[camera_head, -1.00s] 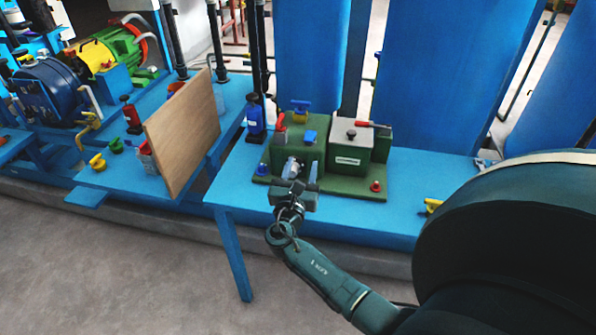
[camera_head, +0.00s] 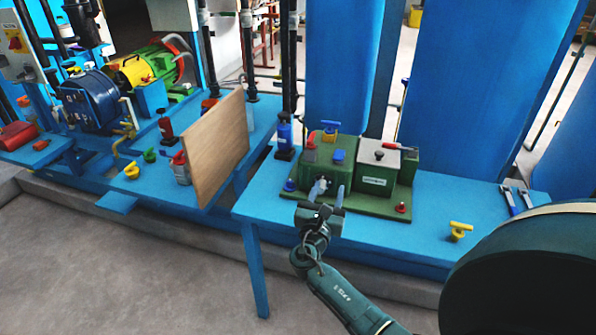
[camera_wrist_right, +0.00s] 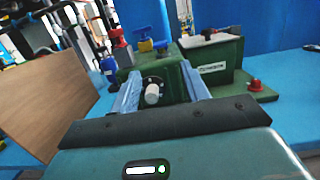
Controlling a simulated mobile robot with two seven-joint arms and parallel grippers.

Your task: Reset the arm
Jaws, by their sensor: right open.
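My right gripper (camera_head: 325,196) is open in front of the green machine (camera_head: 374,173) on the blue bench. In the right wrist view its two fingers (camera_wrist_right: 160,95) stand to either side of a light cylindrical knob (camera_wrist_right: 152,94) on the machine's front face. I cannot tell whether they touch it. The machine carries a red valve handle (camera_head: 310,146), a yellow and blue valve (camera_head: 329,130), a blue knob (camera_head: 338,156) and a grey lid with a red-handled lever (camera_head: 400,148). My left gripper is not in view.
A wooden panel (camera_head: 217,150) stands upright to the left of the machine. A blue bottle-like fitting (camera_head: 284,138) stands behind it. A yellow valve (camera_head: 459,231) and tools (camera_head: 515,198) are on the bench (camera_head: 440,205) to the right. The floor (camera_head: 130,265) in front is clear.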

